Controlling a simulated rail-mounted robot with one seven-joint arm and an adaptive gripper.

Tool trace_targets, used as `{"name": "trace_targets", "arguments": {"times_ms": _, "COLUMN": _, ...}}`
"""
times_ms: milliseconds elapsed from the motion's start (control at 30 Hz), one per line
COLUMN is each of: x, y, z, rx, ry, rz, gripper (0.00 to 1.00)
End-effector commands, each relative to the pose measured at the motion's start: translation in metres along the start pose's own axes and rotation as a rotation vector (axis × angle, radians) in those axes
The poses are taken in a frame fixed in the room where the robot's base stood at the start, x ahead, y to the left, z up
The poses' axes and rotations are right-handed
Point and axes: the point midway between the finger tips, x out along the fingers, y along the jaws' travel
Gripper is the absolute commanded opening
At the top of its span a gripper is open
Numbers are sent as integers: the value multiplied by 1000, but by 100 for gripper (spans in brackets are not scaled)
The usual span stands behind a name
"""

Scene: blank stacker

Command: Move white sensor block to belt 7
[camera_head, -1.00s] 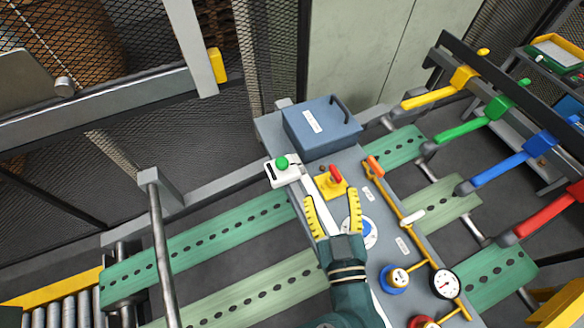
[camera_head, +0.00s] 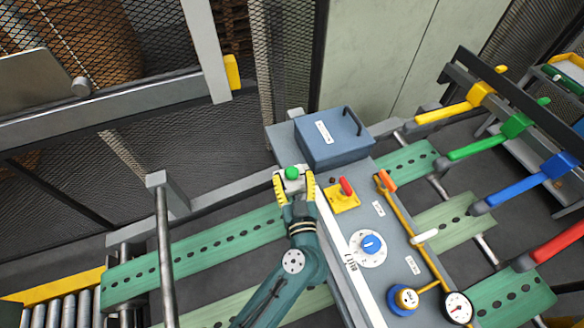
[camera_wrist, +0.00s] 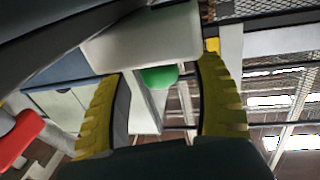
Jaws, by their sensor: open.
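The white block with a green button on top (camera_head: 292,173) sits on the left edge of the grey control panel; I take it for the sensor block. My gripper (camera_head: 293,180) is open, its yellow fingers on either side of the green button. The white body is mostly hidden behind the gripper in the head view. In the wrist view the white block (camera_wrist: 145,40) and its green button (camera_wrist: 159,77) show between and beyond the open fingers. I cannot tell if the fingers touch it. Green perforated belts (camera_head: 195,250) run on both sides of the panel; no belt number is readable.
A blue box with a handle (camera_head: 335,148) stands at the panel's back. A red-handled yellow switch (camera_head: 343,195), a blue dial (camera_head: 371,244) and gauges stand on the panel. Coloured levers (camera_head: 455,105) reach in from the right. A metal post (camera_head: 165,250) rises at left.

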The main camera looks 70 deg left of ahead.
Motion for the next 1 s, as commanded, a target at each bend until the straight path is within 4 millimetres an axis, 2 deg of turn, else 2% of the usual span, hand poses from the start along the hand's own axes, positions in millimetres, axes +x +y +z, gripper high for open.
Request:
{"name": "trace_targets", "arguments": {"times_ms": 133, "x": 16, "y": 0, "z": -1, "rx": 1, "ry": 0, "rz": -1, "gripper": 66}}
{"name": "trace_targets", "arguments": {"times_ms": 433, "x": 18, "y": 0, "z": 1, "rx": 1, "ry": -1, "rz": 1, "gripper": 67}}
{"name": "trace_targets", "arguments": {"times_ms": 700, "x": 18, "y": 0, "z": 1, "rx": 1, "ry": 0, "rz": 1, "gripper": 16}}
{"name": "trace_targets", "arguments": {"times_ms": 800, "x": 18, "y": 0, "z": 0, "rx": 1, "ry": 0, "rz": 1, "gripper": 0}}
{"name": "trace_targets", "arguments": {"times_ms": 1000, "x": 12, "y": 2, "z": 2, "rx": 0, "ry": 1, "rz": 2, "gripper": 0}}
